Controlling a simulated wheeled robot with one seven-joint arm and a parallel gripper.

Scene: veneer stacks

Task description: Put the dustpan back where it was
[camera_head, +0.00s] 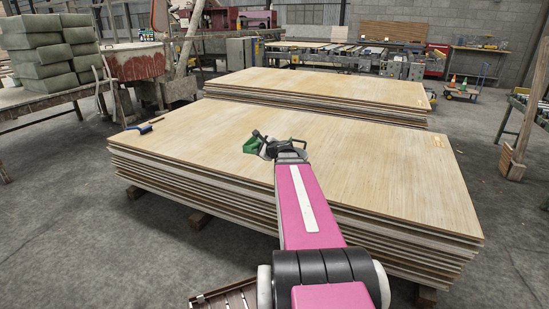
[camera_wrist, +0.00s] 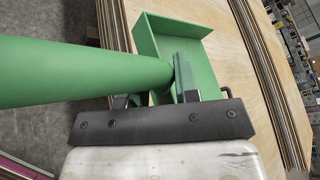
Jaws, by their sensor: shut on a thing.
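The green dustpan (camera_head: 252,146) is at my gripper (camera_head: 270,147) over the middle of the near veneer stack (camera_head: 370,165). In the wrist view my gripper (camera_wrist: 155,97) is shut on the dustpan (camera_wrist: 172,42). The fingers grip it near where the pan meets the thick round handle, which runs off to the left. The open pan points away from the gripper. I cannot tell whether the dustpan touches the top sheet. The fingertips are partly hidden by the dustpan.
A blue brush (camera_head: 145,128) lies at the near stack's left edge, with a small brown item (camera_head: 157,120) beside it. A second veneer stack (camera_head: 330,86) stands behind. A table with green bales (camera_head: 45,55) is at the left. The near stack's top is mostly clear.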

